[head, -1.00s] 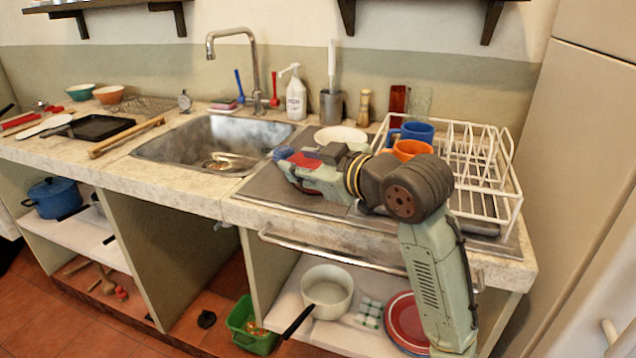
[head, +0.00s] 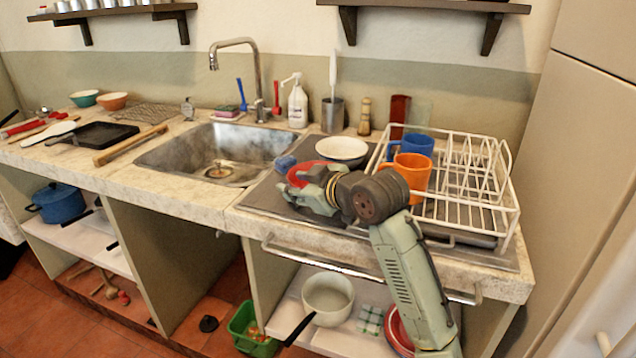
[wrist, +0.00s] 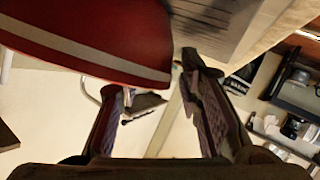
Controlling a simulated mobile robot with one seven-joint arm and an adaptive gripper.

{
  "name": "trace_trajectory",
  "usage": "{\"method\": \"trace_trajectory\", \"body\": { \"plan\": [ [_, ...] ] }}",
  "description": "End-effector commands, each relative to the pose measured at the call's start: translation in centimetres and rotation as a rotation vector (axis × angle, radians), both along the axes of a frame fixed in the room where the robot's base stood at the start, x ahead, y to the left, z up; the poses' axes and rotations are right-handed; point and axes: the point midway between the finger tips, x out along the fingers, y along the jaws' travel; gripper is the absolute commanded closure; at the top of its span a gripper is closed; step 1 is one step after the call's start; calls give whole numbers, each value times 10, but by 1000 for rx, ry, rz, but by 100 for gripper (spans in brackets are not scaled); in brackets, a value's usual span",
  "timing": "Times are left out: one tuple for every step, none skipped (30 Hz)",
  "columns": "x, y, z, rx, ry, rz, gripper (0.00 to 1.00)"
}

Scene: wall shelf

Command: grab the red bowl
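The red bowl (head: 303,175) sits on the grey drainboard between the sink and the dish rack, in front of a white bowl (head: 342,150). My gripper (head: 303,194) is low at the near side of the red bowl, partly hidden by my own wrist. In the wrist view the red bowl (wrist: 95,35), with a pale stripe, fills the upper left. My gripper (wrist: 155,78) shows there with its fingers spread apart. The bowl's edge reaches across the left fingertip into the space between the fingers. I cannot tell whether either finger touches it.
The white wire rack (head: 470,205) holds a blue mug (head: 418,144) and an orange mug (head: 413,172) close to my arm. The sink (head: 215,150) is at the left. A pot (head: 328,297) stands on the lower shelf.

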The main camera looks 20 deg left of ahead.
Motion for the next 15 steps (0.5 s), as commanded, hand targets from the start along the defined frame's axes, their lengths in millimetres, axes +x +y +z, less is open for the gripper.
{"method": "trace_trajectory", "body": {
  "plan": [
    [2, 2, -1, 1, 1, 0, 67],
    [2, 3, -1, 1, 0, 0, 67],
    [3, 4, -2, 2, 0, -1, 67],
    [3, 4, -2, 2, 0, -1, 67],
    [3, 4, -2, 2, 0, -1, 67],
    [3, 3, -2, 2, 0, -1, 67],
    [3, 3, -2, 2, 0, -1, 67],
    [3, 4, -2, 2, 0, -1, 67],
    [3, 3, -2, 1, -1, 0, 69],
    [3, 3, -2, 1, -1, 0, 71],
    [3, 3, -2, 1, -1, 0, 73],
    [3, 3, -2, 1, -1, 0, 76],
    [3, 3, -2, 1, -1, 0, 78],
    [3, 3, -2, 1, -1, 0, 80],
    [3, 3, -2, 1, -1, 0, 82]
  ]
}}
